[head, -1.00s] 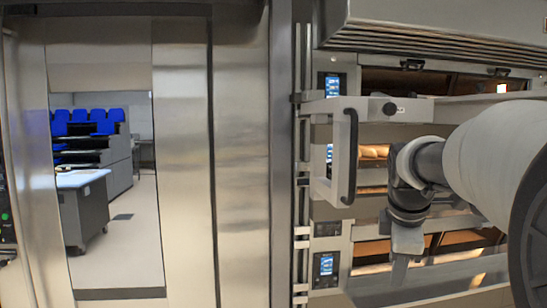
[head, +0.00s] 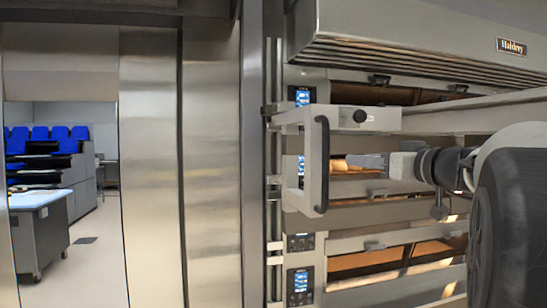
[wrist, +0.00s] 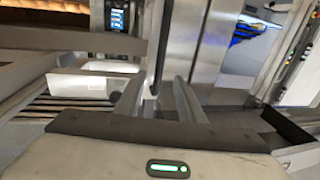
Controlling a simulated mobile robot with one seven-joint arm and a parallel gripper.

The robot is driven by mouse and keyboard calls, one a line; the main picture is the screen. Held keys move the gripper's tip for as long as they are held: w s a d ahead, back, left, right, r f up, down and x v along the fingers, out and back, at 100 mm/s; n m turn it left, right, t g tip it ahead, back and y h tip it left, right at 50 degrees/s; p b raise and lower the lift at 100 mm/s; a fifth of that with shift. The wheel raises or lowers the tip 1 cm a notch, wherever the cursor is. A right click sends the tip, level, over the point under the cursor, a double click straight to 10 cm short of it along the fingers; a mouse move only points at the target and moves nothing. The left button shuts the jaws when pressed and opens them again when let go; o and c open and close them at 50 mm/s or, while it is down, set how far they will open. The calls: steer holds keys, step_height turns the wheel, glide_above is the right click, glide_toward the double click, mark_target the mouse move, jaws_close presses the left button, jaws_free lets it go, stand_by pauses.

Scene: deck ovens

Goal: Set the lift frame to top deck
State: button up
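The lift frame (head: 293,118) is a pale grey bracket on a vertical rail (head: 273,225) at the left side of the deck ovens. Its upright black handle (head: 321,165) faces right, and a round black knob (head: 360,116) sits on its upper arm. The upper arm is a little below the top control display. My gripper (head: 352,162) points left at the handle's mid-height, seemingly just right of it; I cannot tell the depth gap. In the wrist view my gripper (wrist: 158,95) has its two fingers apart, with nothing visibly held between them.
The oven decks (head: 390,262) are stacked behind my arm, with lit openings and small blue displays (head: 300,284). A hood (head: 410,30) overhangs above. Steel panels (head: 210,160) stand at left. Beyond them are a table (head: 38,230) and blue chairs (head: 60,134).

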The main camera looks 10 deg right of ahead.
mark_target(328, 157)
steer(key=p+x, duration=0.3)
steer(key=x, duration=1.2)
steer(key=shift+w+a+p, duration=0.1)
steer(key=shift+a+p, duration=0.05)
steer(key=shift+p, duration=0.2)
steer(key=shift+c, duration=0.5)
steer(key=shift+f, duration=0.1)
jaws_close()
